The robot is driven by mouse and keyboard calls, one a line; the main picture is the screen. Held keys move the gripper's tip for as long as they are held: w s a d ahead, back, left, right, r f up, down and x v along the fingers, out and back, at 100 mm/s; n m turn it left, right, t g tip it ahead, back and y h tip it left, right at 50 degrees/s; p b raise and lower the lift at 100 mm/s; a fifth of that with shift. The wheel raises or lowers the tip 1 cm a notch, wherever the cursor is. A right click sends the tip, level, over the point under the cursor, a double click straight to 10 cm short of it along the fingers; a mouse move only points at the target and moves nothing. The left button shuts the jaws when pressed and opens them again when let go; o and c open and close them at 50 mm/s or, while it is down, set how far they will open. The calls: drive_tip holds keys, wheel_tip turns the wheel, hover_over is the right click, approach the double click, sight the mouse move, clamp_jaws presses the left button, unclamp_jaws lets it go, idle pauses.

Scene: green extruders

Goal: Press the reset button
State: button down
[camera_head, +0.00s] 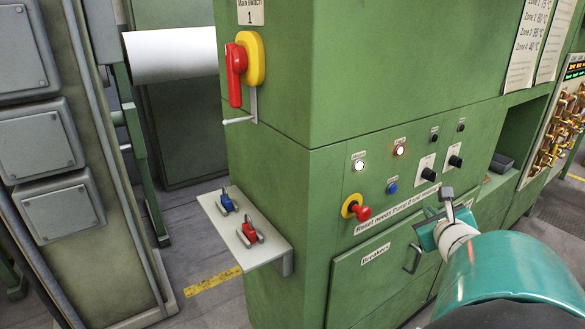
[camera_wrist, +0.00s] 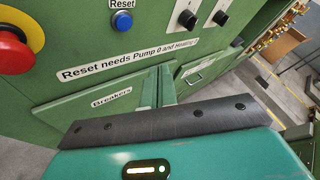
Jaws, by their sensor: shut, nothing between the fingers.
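The reset button is a round blue button on the green cabinet's panel, in the head view (camera_head: 392,188) and under a "Reset" label in the wrist view (camera_wrist: 122,21). My gripper (camera_head: 447,197) is in front of the panel, to the right of the button in the head view. In the wrist view my gripper (camera_wrist: 160,75) has its fingers together and empty, pointing at the cabinet below and right of the button. It appears apart from the button. The button is unobstructed in both views.
A red and yellow emergency stop (camera_head: 356,208) is left of the button, and black knobs (camera_head: 429,174) are to its right. A "Breakers" door (camera_head: 370,275) with a handle is below. A shelf (camera_head: 250,245) with red and blue padlocks juts out left. A main switch (camera_head: 240,68) is above.

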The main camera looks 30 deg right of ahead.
sight(393, 189)
drive_tip(key=w, duration=0.8)
drive_tip(key=shift+w+d+f+m, duration=0.15)
drive_tip(key=shift+d+m, duration=0.05)
drive_tip(key=shift+m, duration=0.2)
idle(0.3)
idle(1.9)
drive_tip(key=shift+w, duration=0.4)
drive_tip(key=shift+w, duration=0.4)
idle(0.5)
drive_tip(key=shift+s, duration=0.8)
